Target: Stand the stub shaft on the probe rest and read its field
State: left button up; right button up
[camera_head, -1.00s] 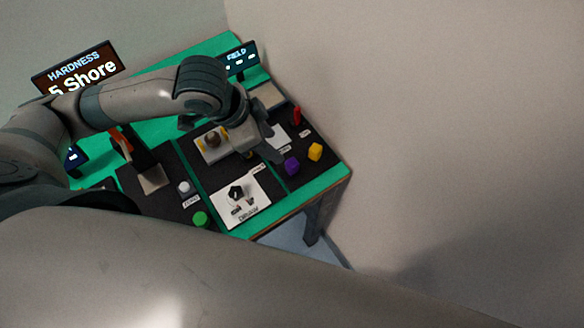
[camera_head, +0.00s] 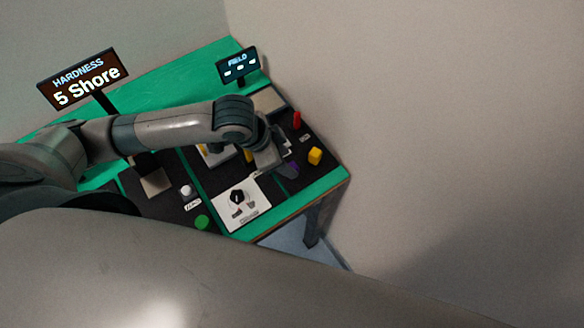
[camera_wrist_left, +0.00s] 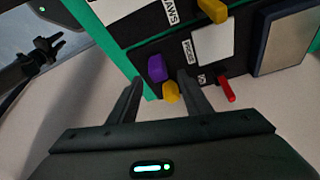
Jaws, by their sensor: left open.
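My left gripper (camera_head: 285,167) is open, low over the table's right part, and partly hides a purple block (camera_head: 294,168). In the left wrist view the open fingers (camera_wrist_left: 160,78) point at the purple block (camera_wrist_left: 156,68) and a yellow block (camera_wrist_left: 170,92), with nothing held. The yellow block (camera_head: 315,155) stands just right of the gripper in the head view. Which piece is the stub shaft I cannot tell. The field display (camera_head: 237,66) shows only dashes. The probe rest cannot be told apart for certain.
A hardness display (camera_head: 84,80) reads 5 Shore. A white panel with a dial (camera_head: 260,207), a green button (camera_head: 202,222) and a white knob (camera_head: 187,190) lie nearer the front.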

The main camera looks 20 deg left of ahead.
aim_at(292, 166)
pick_arm(q)
jog(key=p+x, duration=0.1)
jog(key=x, duration=0.1)
jog(key=p+x, duration=0.1)
jog(key=x, duration=0.1)
jog(key=shift+s+f, duration=0.15)
jog(key=shift+s, duration=0.1)
jog(key=shift+w+d+f, duration=0.1)
jog(key=shift+f, duration=0.3)
grip_shut()
jog(key=shift+r, duration=0.15)
jog(key=shift+r+p, duration=0.65)
jog(key=shift+p, duration=0.25)
notch_tip(292, 166, up, 3)
jog(key=p, duration=0.4)
jog(key=shift+r, duration=0.2)
jog(key=s+d+r, duration=0.3)
jog(key=d+r, duration=0.3)
jog(key=d, duration=0.5)
